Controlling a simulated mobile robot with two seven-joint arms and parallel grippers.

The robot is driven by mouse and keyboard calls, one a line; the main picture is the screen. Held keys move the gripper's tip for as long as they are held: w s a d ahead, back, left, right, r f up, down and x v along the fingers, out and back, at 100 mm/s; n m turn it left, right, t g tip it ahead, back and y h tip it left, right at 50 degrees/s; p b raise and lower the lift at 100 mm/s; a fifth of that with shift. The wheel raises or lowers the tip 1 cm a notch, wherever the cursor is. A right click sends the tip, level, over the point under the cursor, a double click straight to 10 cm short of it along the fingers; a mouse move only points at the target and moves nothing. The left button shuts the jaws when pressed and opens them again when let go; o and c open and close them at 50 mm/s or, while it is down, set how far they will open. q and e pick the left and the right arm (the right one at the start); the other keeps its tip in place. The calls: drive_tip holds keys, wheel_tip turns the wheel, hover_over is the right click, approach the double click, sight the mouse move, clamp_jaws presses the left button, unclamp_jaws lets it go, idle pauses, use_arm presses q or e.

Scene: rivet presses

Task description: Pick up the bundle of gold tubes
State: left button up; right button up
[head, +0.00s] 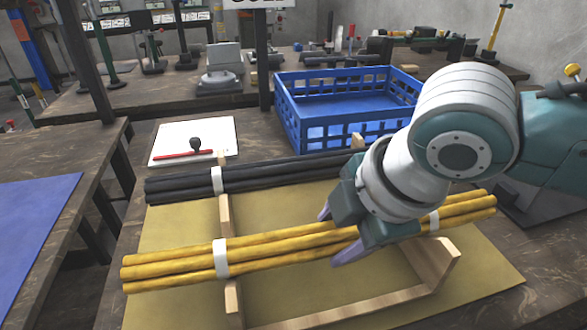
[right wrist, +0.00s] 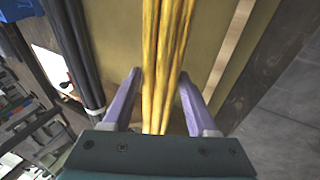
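The bundle of gold tubes (head: 285,248) lies across a wooden rack (head: 432,262), bound with white bands near both ends. It also shows in the right wrist view (right wrist: 162,60), running between my fingers. My right gripper (head: 338,238) is over the bundle, right of its middle, and hides part of it. In the right wrist view my right gripper (right wrist: 160,88) is open, with one purple finger on each side of the tubes and gaps between fingers and tubes. My left gripper is not in view.
A bundle of black tubes (head: 185,188) lies behind the gold one on the same rack. A blue crate (head: 290,128) stands at the back. A white board (head: 170,145) with a red pen and a black-knobbed stamp lies at left.

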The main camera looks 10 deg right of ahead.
clamp_jaws()
idle(0.3)
drive_tip(key=shift+r, duration=0.1)
drive_tip(key=shift+r, duration=0.1)
